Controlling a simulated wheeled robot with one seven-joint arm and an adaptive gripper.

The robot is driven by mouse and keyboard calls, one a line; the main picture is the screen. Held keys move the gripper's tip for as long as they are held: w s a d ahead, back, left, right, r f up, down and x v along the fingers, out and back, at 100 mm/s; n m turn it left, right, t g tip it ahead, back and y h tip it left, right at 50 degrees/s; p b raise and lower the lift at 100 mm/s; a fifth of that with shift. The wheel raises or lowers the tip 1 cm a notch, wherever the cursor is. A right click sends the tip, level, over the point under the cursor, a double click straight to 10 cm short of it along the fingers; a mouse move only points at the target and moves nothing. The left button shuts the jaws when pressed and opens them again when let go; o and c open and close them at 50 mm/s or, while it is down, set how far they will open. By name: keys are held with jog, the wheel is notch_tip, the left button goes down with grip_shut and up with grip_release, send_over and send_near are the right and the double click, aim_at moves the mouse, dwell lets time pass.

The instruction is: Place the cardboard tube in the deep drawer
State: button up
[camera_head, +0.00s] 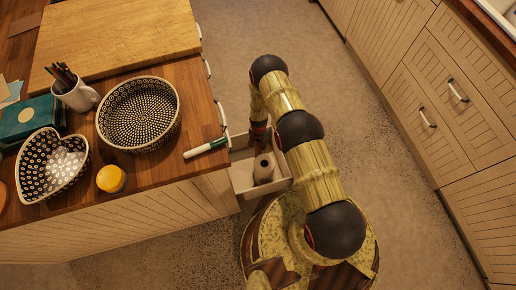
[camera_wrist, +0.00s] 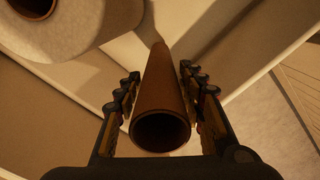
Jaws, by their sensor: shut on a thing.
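The brown cardboard tube (camera_wrist: 162,88) is between the fingers of my gripper (camera_wrist: 161,92) in the wrist view. Its open end faces the camera, and its far end points down into the drawer. I cannot tell whether it touches the drawer bottom. The open deep drawer (camera_head: 242,179) is white-walled and pulled out of the island's right side. Its walls also show in the wrist view (camera_wrist: 240,45). In the head view my gripper (camera_head: 259,142) is at the drawer's far part; the tube is mostly hidden there.
A white paper roll (camera_head: 264,172) stands in the drawer, at upper left in the wrist view (camera_wrist: 85,38). A green-and-white marker (camera_head: 206,148) lies near the counter edge. A patterned round bowl (camera_head: 139,112) and yellow-lidded jar (camera_head: 111,179) stand on the counter. The floor behind is clear.

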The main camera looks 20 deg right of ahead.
jog(key=shift+f+b, duration=0.45)
jog(key=shift+f, duration=1.1)
jog(key=shift+f, duration=0.2)
jog(key=o, duration=0.8)
jog(key=shift+c, duration=0.2)
jog(key=shift+o, duration=0.3)
